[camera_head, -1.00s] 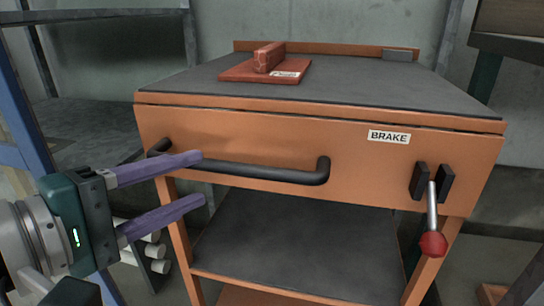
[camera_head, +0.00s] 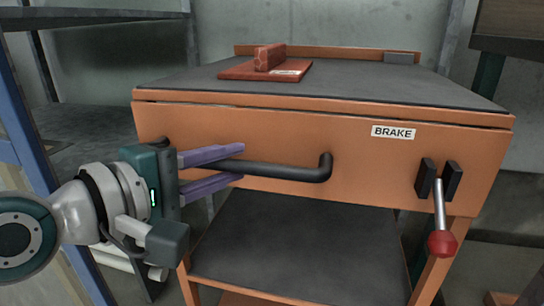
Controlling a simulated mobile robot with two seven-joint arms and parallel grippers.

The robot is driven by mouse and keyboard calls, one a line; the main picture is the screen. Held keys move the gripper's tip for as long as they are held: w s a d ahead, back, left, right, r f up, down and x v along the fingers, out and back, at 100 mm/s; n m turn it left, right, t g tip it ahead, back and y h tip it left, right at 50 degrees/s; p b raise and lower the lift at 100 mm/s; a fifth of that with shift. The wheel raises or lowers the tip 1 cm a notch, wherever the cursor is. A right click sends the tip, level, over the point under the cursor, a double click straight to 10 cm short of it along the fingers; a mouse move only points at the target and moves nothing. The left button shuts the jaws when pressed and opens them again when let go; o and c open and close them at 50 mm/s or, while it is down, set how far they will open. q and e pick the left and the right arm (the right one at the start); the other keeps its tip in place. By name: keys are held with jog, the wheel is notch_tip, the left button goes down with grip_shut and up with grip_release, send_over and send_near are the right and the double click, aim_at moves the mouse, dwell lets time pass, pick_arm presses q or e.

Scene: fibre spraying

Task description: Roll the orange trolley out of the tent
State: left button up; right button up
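The orange trolley (camera_head: 250,125) stands in front of me, with a dark top and a dark lower shelf. A black bar handle (camera_head: 290,172) runs along the left part of its front. A brake lever (camera_head: 440,205) with a red knob hangs down at the right, under a "BRAKE" label (camera_head: 393,132). My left gripper (camera_head: 240,163) has its purple fingers apart, one above and one below the handle bar near its left part. The gap between the fingers shows; contact with the bar cannot be told. My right gripper is not in view.
A red-brown block on a plate (camera_head: 267,67) lies on the trolley top. A blue post and grey shelving (camera_head: 85,125) stand at the left. Another dark bench or shelf (camera_head: 510,45) stands close at the right. A concrete-like wall is behind.

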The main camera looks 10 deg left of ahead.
pick_arm(q)
grip_shut()
dwell(1.0)
